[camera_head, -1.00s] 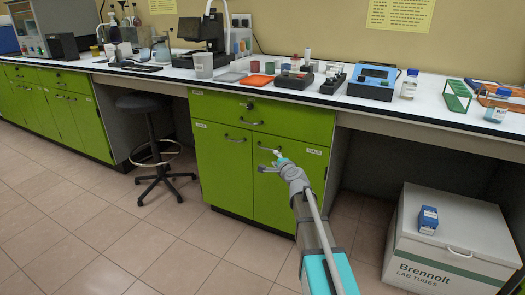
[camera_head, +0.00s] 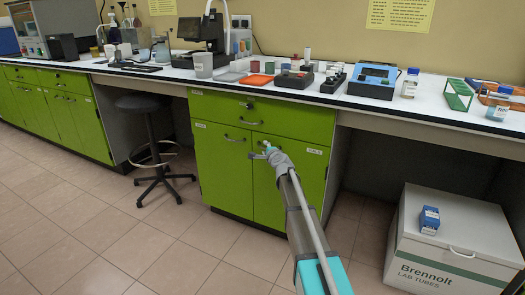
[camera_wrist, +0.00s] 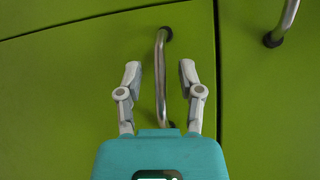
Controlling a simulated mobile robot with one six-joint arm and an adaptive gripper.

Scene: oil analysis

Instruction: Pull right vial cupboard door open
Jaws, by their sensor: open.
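The green cupboard stands under the bench, with a drawer (camera_head: 290,117) above a left door (camera_head: 222,175) and a right door (camera_head: 283,185). The right door is shut. My gripper (camera_head: 264,150) is at the handle near the top of this door in the head view, and covers most of that handle. In the wrist view the picture is turned, and the door's curved metal handle (camera_wrist: 161,85) lies between the two open fingers of my gripper (camera_wrist: 160,78). Gaps show on both sides of the handle, and neither finger appears to touch it.
The drawer handle (camera_head: 251,122) is close above; it also shows in the wrist view (camera_wrist: 284,22). A black stool (camera_head: 155,145) stands left of the cupboard. A white lab-tubes box (camera_head: 420,230) stands on the floor at right. The tiled floor before the cupboard is clear.

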